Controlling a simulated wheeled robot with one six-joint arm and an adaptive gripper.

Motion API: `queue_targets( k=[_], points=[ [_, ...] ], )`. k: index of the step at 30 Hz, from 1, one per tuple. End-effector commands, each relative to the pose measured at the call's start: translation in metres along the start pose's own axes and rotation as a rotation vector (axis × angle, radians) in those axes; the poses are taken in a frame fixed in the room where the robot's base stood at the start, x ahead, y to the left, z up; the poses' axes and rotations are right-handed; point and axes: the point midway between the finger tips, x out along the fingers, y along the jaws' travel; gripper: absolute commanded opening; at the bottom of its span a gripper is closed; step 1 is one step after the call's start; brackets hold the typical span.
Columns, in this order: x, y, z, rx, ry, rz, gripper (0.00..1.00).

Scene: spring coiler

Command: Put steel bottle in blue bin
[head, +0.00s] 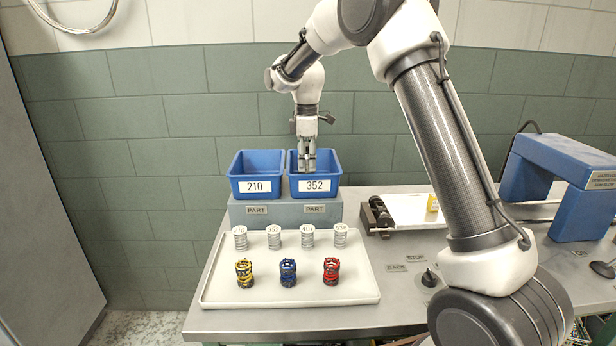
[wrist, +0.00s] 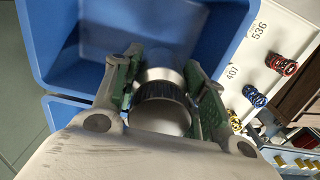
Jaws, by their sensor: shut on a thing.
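My gripper (head: 306,147) points down over the right blue bin (head: 328,163), labelled 352, in the head view. In the wrist view my gripper (wrist: 165,82) has its green-padded fingers closed on the steel bottle (wrist: 166,76), a grey cylinder with a dark ribbed band. The bottle's lower part (head: 306,164) reaches down at the bin's opening in the head view; its bottom end is hidden. The wrist view shows the bin's blue wall (wrist: 62,50) around the bottle. A second blue bin (head: 257,163), labelled 210, stands directly to the left.
Both bins stand on a grey block marked PART (head: 240,215). In front, a white tray (head: 215,290) holds several springs and yellow, blue and red coils.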

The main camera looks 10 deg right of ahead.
Motion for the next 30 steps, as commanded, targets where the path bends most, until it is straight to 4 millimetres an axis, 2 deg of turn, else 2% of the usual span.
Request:
queue_targets(
  k=[5,12,23,24,30],
  points=[
    [0.016,0.0,0.0,0.0,0.0,0.001,0.11],
    [0.048,0.0,0.0,0.0,0.0,0.0,0.11],
    [0.053,0.0,0.0,0.0,0.0,0.001,0.11],
    [0.052,0.0,0.0,0.001,0.0,0.001,0.49],
    [0.052,0.0,0.0,0.001,0.0,0.001,0.51]
  ],
)
